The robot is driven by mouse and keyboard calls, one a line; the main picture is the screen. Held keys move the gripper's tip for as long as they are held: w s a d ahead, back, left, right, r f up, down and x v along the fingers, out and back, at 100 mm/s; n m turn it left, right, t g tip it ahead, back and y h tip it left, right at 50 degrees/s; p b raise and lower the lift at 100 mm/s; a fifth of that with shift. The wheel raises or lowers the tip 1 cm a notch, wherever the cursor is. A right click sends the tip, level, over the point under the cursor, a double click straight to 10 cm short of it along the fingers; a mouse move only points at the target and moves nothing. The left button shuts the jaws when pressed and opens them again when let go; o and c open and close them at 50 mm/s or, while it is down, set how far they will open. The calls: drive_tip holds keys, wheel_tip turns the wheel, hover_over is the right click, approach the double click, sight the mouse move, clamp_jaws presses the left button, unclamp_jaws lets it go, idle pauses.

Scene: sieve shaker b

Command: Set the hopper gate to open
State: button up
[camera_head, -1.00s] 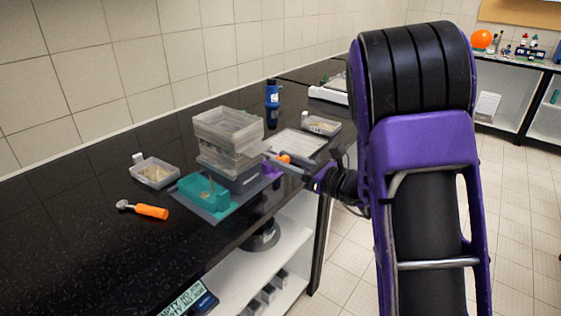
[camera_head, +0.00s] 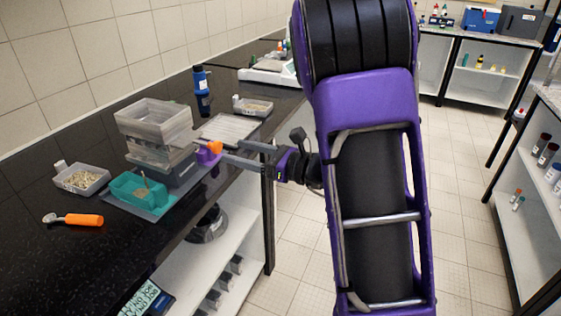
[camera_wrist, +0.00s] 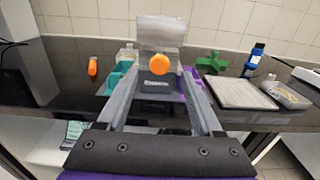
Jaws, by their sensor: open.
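The sieve shaker has a stack of clear boxes (camera_head: 153,130) on a dark grey base (camera_head: 178,172); it also shows in the wrist view (camera_wrist: 161,30). A round orange knob (camera_head: 215,147) sits on its right side, with a purple part (camera_head: 207,159) close by. I cannot read the gate's position. My gripper (camera_head: 232,152) is open and empty at the right of the shaker, pointing at it. In the wrist view the orange knob (camera_wrist: 159,65) appears between the fingertips, near their upper ends. I cannot tell whether they touch it.
A teal tray (camera_head: 128,188) stands before the shaker. An orange-handled tool (camera_head: 82,220) and a box of grains (camera_head: 80,180) lie left. A flat tray (camera_head: 228,130), another box (camera_head: 253,107) and a blue bottle (camera_head: 201,82) are behind. Floor right of the counter is clear.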

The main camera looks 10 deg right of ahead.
drive_tip(key=v, duration=1.1)
drive_tip(key=shift+s, duration=0.15)
